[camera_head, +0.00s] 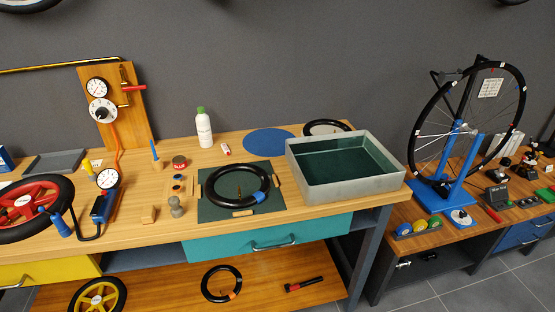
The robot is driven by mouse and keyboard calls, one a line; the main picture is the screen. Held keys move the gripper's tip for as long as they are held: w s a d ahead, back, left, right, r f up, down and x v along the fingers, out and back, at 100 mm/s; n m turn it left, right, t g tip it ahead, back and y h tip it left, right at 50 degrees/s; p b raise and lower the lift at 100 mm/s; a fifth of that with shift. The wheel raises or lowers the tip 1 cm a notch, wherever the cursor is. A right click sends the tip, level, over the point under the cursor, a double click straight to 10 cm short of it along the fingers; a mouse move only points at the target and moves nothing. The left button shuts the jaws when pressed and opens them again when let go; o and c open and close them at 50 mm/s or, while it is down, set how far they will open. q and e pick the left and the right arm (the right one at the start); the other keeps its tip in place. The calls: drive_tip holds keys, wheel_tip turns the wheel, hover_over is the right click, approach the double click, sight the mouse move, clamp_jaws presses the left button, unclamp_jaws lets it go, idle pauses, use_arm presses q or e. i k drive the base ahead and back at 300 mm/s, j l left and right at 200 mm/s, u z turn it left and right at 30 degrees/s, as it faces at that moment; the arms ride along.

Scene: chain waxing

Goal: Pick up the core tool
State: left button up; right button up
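Neither of my grippers is in view. No item is clearly recognisable as the core tool at this size. A small upright tool with a blue upper part (154,148) stands at the back of the wooden bench (225,160). A small wooden tray (179,188) with little parts lies in front of it, too small to make out. A black inner tube (211,182) with a blue patch lies on a dark green mat (216,211), with a small upright brass-coloured piece inside its ring.
A grey water basin (345,184) fills the bench's right end. A white bottle (204,128) stands at the back. A red wheel (22,205) and a blue pump with gauge (106,205) crowd the left. A truing stand (457,160) occupies the right bench.

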sight(86, 162)
drive_tip(key=u, duration=1.35)
drive_tip(key=i+j, duration=0.25)
drive_tip(key=i+j+z, duration=0.1)
drive_tip(key=j, duration=0.35)
drive_tip(key=i, duration=0.1)
